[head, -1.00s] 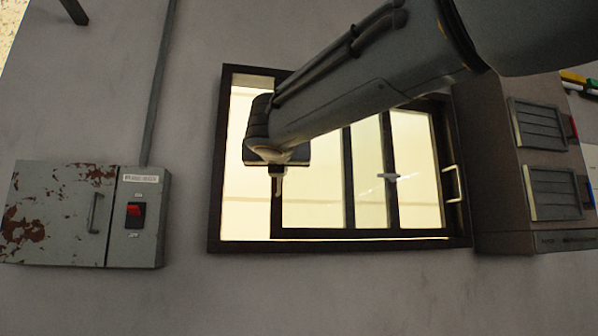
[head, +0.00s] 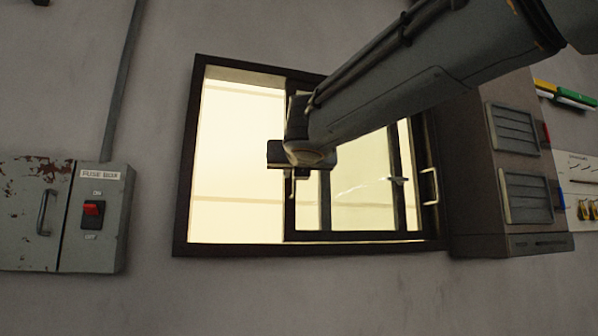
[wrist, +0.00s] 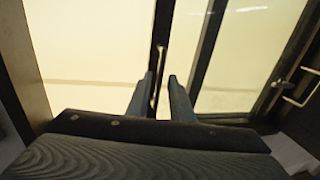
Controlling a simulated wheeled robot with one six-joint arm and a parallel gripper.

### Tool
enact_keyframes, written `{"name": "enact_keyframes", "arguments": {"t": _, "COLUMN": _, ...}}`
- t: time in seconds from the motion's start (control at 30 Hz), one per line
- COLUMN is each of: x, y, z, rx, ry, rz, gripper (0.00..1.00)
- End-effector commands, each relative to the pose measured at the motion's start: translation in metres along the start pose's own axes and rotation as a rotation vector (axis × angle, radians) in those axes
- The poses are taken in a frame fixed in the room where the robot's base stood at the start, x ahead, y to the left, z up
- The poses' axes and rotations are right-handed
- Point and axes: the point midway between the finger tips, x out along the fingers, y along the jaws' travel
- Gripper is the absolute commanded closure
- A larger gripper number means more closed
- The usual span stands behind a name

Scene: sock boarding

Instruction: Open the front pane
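The front pane (head: 289,217) is a dark-framed sliding pane in the wall window. It stands partly open, with a wide bright gap to its left. Its left upright also shows in the wrist view (wrist: 163,35). A slim pull handle (wrist: 157,88) stands on that upright. My gripper (wrist: 161,77) has its two fingers apart, one on each side of the handle. The left finger is close to the handle; I cannot tell whether it touches. In the head view my gripper (head: 293,184) is at the pane's left upright, and my arm hides the pane's upper part.
The dark window frame (head: 185,170) surrounds the opening. A louvred cabinet (head: 470,170) juts out right of the window. A fuse box (head: 95,220) with a red switch is at left.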

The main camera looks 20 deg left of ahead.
Motion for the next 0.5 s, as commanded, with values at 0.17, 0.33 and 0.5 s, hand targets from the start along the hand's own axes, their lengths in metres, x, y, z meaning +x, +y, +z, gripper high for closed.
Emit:
{"name": "enact_keyframes", "arguments": {"t": 0.17, "x": 0.000, "y": 0.000, "z": 0.001, "rx": 0.000, "ry": -0.002, "rz": 0.001, "gripper": 0.74}}
{"name": "enact_keyframes", "arguments": {"t": 0.33, "x": -0.002, "y": 0.000, "z": 0.002, "rx": 0.000, "ry": -0.003, "rz": 0.001, "gripper": 0.74}}
{"name": "enact_keyframes", "arguments": {"t": 0.5, "x": -0.018, "y": 0.001, "z": 0.003, "rx": 0.000, "ry": -0.006, "rz": 0.003, "gripper": 0.74}}
